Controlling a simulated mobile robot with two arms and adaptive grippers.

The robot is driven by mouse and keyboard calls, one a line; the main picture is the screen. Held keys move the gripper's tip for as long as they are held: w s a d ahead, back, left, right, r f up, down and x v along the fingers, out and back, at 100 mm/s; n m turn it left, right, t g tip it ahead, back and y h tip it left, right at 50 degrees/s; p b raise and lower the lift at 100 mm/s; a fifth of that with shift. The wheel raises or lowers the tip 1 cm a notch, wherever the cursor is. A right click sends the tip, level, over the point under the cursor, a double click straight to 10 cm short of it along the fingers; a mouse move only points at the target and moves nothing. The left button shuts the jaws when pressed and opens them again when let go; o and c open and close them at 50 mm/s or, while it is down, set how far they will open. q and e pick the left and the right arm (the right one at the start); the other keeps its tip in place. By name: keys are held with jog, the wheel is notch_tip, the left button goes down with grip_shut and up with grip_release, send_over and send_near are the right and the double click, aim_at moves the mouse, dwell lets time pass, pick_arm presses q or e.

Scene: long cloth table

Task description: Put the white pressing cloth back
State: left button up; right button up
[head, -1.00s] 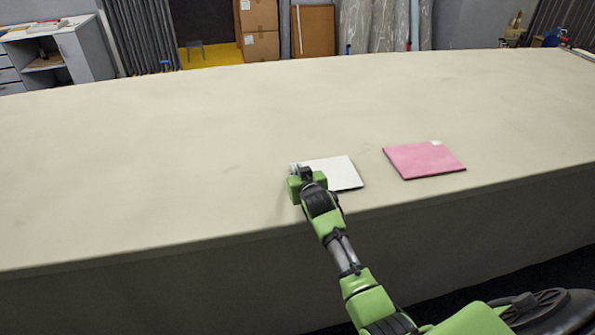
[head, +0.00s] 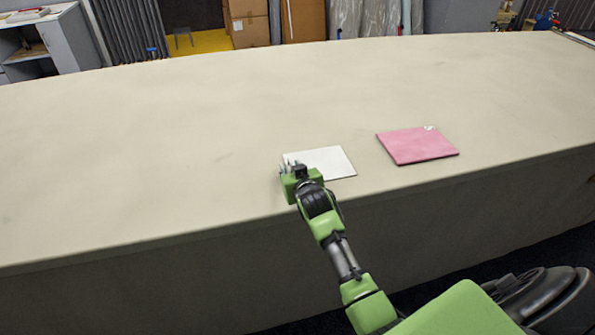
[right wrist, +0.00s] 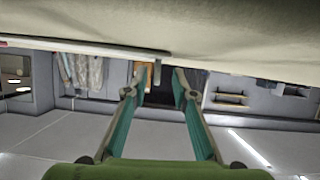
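The white pressing cloth (head: 326,161) lies flat on the table near its front edge, a thin square with a dark edge. My right gripper (head: 292,167) is at its left side in the head view and hides its near-left corner. In the right wrist view, which is upside down, the cloth (right wrist: 90,46) shows as a thin pale slab with a small grey tab at its end. The fingers of my right gripper (right wrist: 155,88) are apart and empty, with the tab between or just beyond their tips. My left gripper is not in view.
A pink square pad (head: 417,146) with a small white patch on its far corner lies to the right of the white cloth. The long beige table (head: 150,150) is otherwise clear to the left and behind. Cardboard boxes (head: 248,22) stand beyond it.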

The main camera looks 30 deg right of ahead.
jog(key=v, duration=0.3)
jog(key=r+v, duration=0.1)
jog(key=v, duration=0.5)
jog(key=shift+w+d+r, duration=0.15)
jog(key=shift+r, duration=0.2)
jog(key=s+a+f+n+g+y, duration=0.1)
jog(key=s+a+f+g, duration=0.25)
jog(key=s, duration=0.75)
jog(key=s+a+f+n+g+y, duration=0.1)
jog(key=s+a+f+n+g, duration=0.25)
jog(key=s, duration=0.85)
jog(key=s+a+f+m+g+y, duration=0.1)
jog(key=s+a+f+g, duration=0.4)
jog(key=s, duration=0.6)
notch_tip(320, 180, down, 29)
jog(key=s+d+t, duration=0.1)
jog(key=s, duration=0.1)
jog(key=s+d+f+g, duration=0.1)
jog(key=s+d+f, duration=0.2)
jog(key=s+f, duration=1.1)
jog(key=shift+s+f+n, duration=0.2)
jog(key=shift+s+n, duration=0.25)
jog(key=shift+s, duration=0.75)
jog(key=shift+d, duration=0.15)
